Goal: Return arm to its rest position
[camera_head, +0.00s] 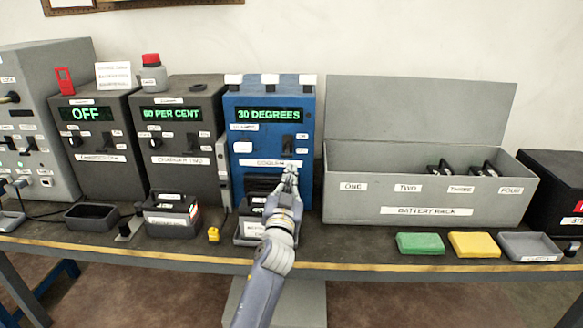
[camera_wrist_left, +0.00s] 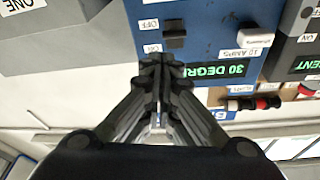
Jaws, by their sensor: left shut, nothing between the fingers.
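My left gripper (camera_head: 291,178) is shut and empty, in front of the lower part of the blue box (camera_head: 246,103) labelled as a cooler. Its arm rises from the bottom middle of the head view. The blue box's display reads "30 DEGREES". In the left wrist view the shut fingers (camera_wrist_left: 163,78) point at the blue box (camera_wrist_left: 208,20), which appears upside down with its switch and white knob. I cannot tell whether the fingertips touch the box. My right gripper does not show.
The grey battery rack (camera_head: 432,195) stands open to the right, holding several dark items. Green (camera_head: 420,243) and yellow (camera_head: 473,244) blocks and a grey tray (camera_head: 530,247) lie along the front edge. Left are two dark chargers reading "OFF" (camera_head: 90,128) and "60 PER CENT" (camera_head: 176,128).

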